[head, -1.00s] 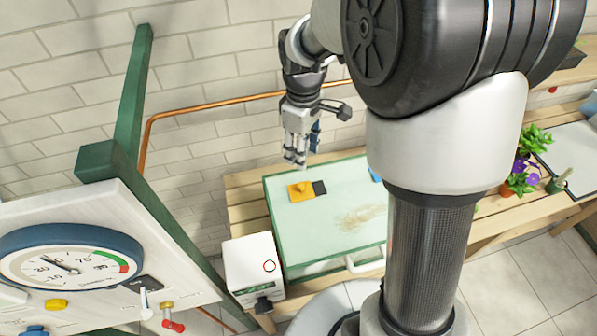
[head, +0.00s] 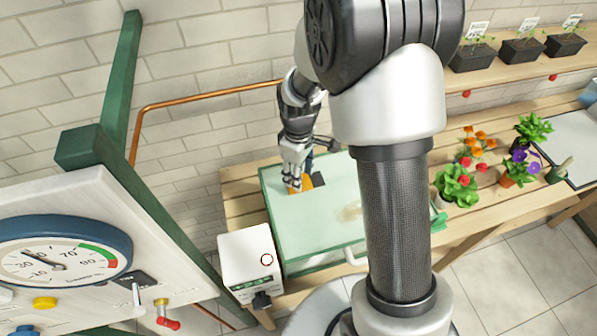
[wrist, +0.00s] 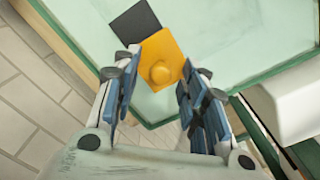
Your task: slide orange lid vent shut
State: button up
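The orange vent (wrist: 175,48) is a flat slider with a round raised knob (wrist: 160,73), on a pale green lid (wrist: 225,35). A dark square (wrist: 135,22) shows beside the slider, uncovered. In the head view the orange vent (head: 307,184) is partly hidden by my gripper (head: 294,184), with the dark square (head: 318,180) to its right. My gripper (wrist: 161,78) is open, its fingers on either side of the knob in the wrist view, with a gap visible around the knob. Whether a fingertip touches the slider I cannot tell.
A white box (head: 247,258) stands at the lid's left front. A green post (head: 122,90) and a gauge panel (head: 70,250) are at the left. Potted plants (head: 458,185) stand on the wooden bench to the right. A copper pipe (head: 205,101) runs along the wall behind.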

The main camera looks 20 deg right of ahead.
jog(key=shift+c, duration=0.2)
grip_shut()
dwell(0.5)
